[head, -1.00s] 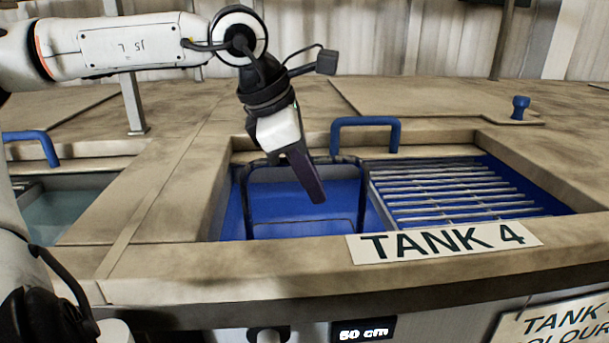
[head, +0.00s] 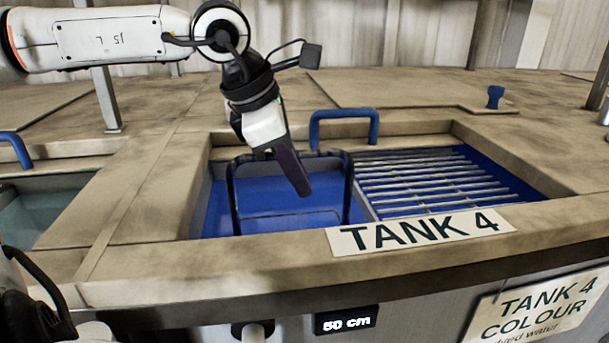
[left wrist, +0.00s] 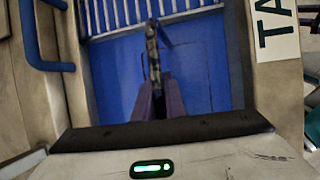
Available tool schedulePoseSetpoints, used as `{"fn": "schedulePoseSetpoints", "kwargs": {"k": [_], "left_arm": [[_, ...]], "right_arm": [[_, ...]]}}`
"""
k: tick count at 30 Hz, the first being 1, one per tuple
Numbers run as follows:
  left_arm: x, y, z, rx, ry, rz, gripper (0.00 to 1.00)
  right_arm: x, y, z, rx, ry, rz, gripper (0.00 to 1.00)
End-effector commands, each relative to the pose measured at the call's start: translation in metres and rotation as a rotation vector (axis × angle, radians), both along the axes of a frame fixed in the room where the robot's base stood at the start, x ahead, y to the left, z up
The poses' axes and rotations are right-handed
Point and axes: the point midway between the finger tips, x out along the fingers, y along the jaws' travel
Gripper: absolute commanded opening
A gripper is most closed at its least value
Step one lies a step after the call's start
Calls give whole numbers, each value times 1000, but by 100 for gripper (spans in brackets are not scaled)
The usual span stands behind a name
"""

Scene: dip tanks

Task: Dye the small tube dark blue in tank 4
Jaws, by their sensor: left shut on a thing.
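Tank 4 (head: 270,252) is open and holds blue liquid (head: 215,210); its label (head: 420,231) is on the front rim. My left gripper (head: 303,190) points down into the left part of the tank. It is shut on the top bar of a dark frame-like handle (head: 348,190), whose uprights go down into the blue. In the left wrist view the bar (left wrist: 152,50) runs away from between the fingers (left wrist: 157,100). A faint rectangular outline shows below it in the blue. I cannot make out the small tube. My right gripper is not in view.
A metal slatted rack (head: 430,185) covers the right part of the tank. A blue handle (head: 345,125) stands at the back rim and a blue knob (head: 495,97) on a lid. Another tank (head: 40,212) with pale liquid is at left. A display (head: 346,321) reads 50 cm.

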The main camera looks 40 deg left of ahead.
Motion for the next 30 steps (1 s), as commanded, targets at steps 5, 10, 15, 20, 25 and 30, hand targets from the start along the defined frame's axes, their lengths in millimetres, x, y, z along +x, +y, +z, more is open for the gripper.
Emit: {"fn": "schedulePoseSetpoints", "kwargs": {"k": [5, 10, 15, 20, 25, 30], "left_arm": [[-11, 8, 0, -3, -10, 0, 0], [-21, 16, 0, -2, -9, 0, 0], [-27, 20, 1, -1, -5, -1, 0], [-21, 16, 4, 1, -2, -2, 0], [-12, 9, 4, 1, -1, -1, 0], [-8, 5, 2, 0, -5, -3, 0]], "right_arm": [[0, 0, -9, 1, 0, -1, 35], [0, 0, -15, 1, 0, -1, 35], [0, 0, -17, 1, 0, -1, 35], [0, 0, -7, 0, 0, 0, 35], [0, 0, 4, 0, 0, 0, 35], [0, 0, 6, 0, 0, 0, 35]]}}
